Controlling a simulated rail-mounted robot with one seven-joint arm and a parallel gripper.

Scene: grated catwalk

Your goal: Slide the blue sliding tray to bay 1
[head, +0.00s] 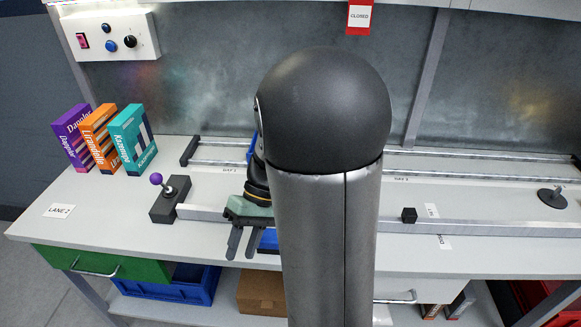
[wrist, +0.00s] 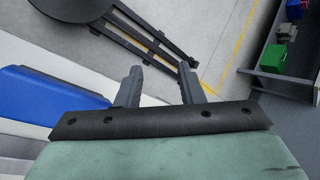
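The blue sliding tray is mostly hidden behind my arm in the head view. A blue edge (head: 252,146) shows left of the arm, and a blue piece (head: 268,240) shows at the counter's front edge, right of my gripper. I cannot tell if both belong to the tray. My gripper (head: 241,256) points down at the counter's front edge, fingers apart with nothing between them. In the wrist view my gripper (wrist: 160,70) is open and empty, and a flat blue piece (wrist: 45,95) lies to its left, apart from the fingers. Small bay labels (head: 401,179) on the counter are hard to read.
Rails (head: 470,227) run along the counter. A black block with a purple-knobbed lever (head: 170,198) stands left of my gripper, with several boxes (head: 103,140) behind. A small black cube (head: 409,215) and black knob (head: 552,198) are on the right. A green drawer (head: 100,264) is below.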

